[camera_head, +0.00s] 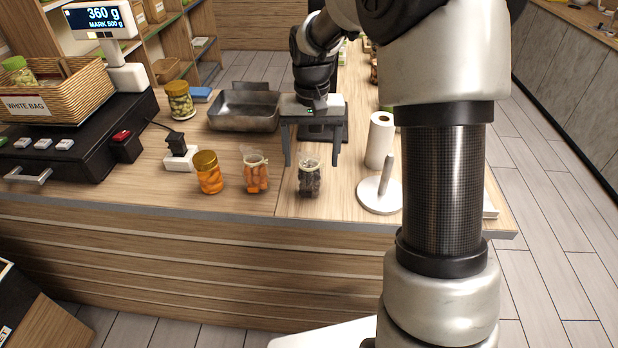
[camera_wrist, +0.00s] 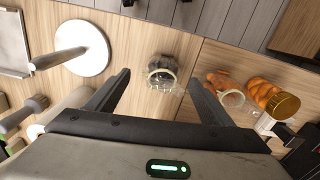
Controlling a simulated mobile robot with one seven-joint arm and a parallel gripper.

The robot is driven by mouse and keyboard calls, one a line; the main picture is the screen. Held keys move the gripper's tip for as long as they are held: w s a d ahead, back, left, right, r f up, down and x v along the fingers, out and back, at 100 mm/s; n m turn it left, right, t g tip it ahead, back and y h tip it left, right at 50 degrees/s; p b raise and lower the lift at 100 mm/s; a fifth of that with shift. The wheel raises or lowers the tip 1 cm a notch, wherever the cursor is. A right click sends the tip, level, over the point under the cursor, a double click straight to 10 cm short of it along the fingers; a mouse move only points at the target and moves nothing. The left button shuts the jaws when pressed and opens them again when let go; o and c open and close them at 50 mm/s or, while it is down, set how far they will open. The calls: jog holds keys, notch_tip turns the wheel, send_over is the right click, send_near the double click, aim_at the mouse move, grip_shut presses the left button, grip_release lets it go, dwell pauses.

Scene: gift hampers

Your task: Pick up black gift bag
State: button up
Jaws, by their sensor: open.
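The black gift bag (camera_head: 309,180) is a small clear bag with dark contents and a tied neck, standing upright on the wooden counter near its front edge. My gripper (camera_head: 311,162) is open and empty, with its fingers pointing down above and behind the bag. In the wrist view the bag (camera_wrist: 161,74) lies ahead, between the lines of the two spread fingers (camera_wrist: 158,78). The fingers do not appear to touch it.
Left of the bag stand a bag with orange contents (camera_head: 255,172) and a gold-lidded jar (camera_head: 208,173). A paper towel roll (camera_head: 380,140) and a white round-based holder (camera_head: 380,194) stand to the right. A metal tray (camera_head: 243,110) lies behind.

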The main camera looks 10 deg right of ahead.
aim_at(309, 176)
jog(key=shift+w+a+f, duration=0.1)
jog(key=shift+w+f, duration=0.1)
jog(key=shift+f, duration=1.75)
jog(key=shift+w+a+f, duration=0.1)
jog(key=shift+w+f, duration=0.1)
jog(key=shift+f, duration=1.75)
jog(key=c, duration=1.2)
